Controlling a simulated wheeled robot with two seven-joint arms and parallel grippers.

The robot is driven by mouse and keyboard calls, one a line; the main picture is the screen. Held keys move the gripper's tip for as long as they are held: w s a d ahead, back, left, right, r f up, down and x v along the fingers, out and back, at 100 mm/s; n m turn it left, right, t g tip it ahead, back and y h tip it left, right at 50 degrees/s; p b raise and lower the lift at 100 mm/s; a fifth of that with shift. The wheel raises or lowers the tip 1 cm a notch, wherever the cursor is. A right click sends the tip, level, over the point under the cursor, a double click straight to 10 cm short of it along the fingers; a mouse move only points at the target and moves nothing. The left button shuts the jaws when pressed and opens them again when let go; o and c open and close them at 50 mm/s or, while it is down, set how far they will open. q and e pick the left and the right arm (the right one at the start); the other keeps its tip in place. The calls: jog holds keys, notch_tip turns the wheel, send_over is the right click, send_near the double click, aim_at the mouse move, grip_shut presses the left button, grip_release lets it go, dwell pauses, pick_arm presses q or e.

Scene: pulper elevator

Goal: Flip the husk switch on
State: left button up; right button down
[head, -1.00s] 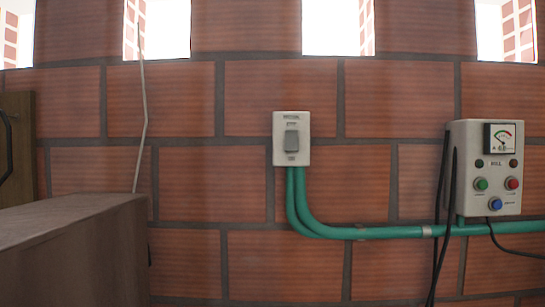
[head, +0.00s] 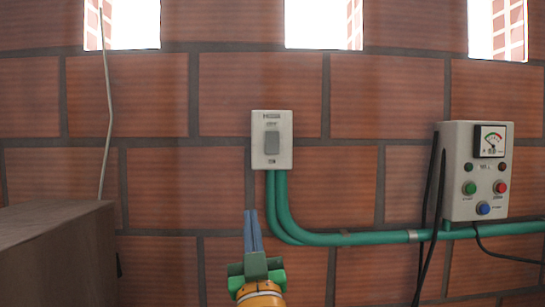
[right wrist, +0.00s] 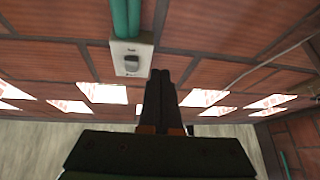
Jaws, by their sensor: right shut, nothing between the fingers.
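The husk switch (head: 272,140) is a pale plate with a grey rocker, fixed upright on the brick wall at the middle of the head view. Small lettering shows above and below the rocker, too blurred to read surely. It also shows in the right wrist view (right wrist: 131,62), upside down. My right gripper (head: 252,214) is below and slightly left of the plate in the head view, fingers pointing up, apart from the rocker. Its fingers are together and empty, as the right wrist view shows too (right wrist: 160,76). My left gripper is out of view.
Green conduits (head: 300,232) run down from the switch and right along the wall. A control box (head: 475,190) with a dial, coloured buttons and dark cables is at the right. A brown box-like block (head: 60,250) stands at lower left. The wall around the switch is clear.

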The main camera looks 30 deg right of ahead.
aim_at(273, 147)
jog(key=s+d+r+m+h, duration=0.2)
jog(key=s+r+m+h, duration=0.1)
jog(key=s+r, duration=0.2)
jog(key=shift+h, duration=0.4)
jog(key=shift+w, duration=0.1)
jog(key=p+x, duration=0.2)
jog(key=x, duration=0.2)
jog(key=f+p+x, duration=0.1)
jog(key=p+x, duration=0.2)
jog(key=x, duration=0.1)
jog(key=w+p+x, duration=0.1)
jog(key=p+x, duration=0.1)
jog(key=x, duration=0.2)
jog(key=shift+w+d+f+p, duration=0.15)
jog(key=shift+d+f+p, duration=0.15)
jog(key=shift+d, duration=0.1)
jog(key=shift+w+d+f, duration=0.2)
jog(key=shift+w+d, duration=0.1)
jog(key=shift+w, duration=0.25)
jog(key=shift+s, duration=0.1)
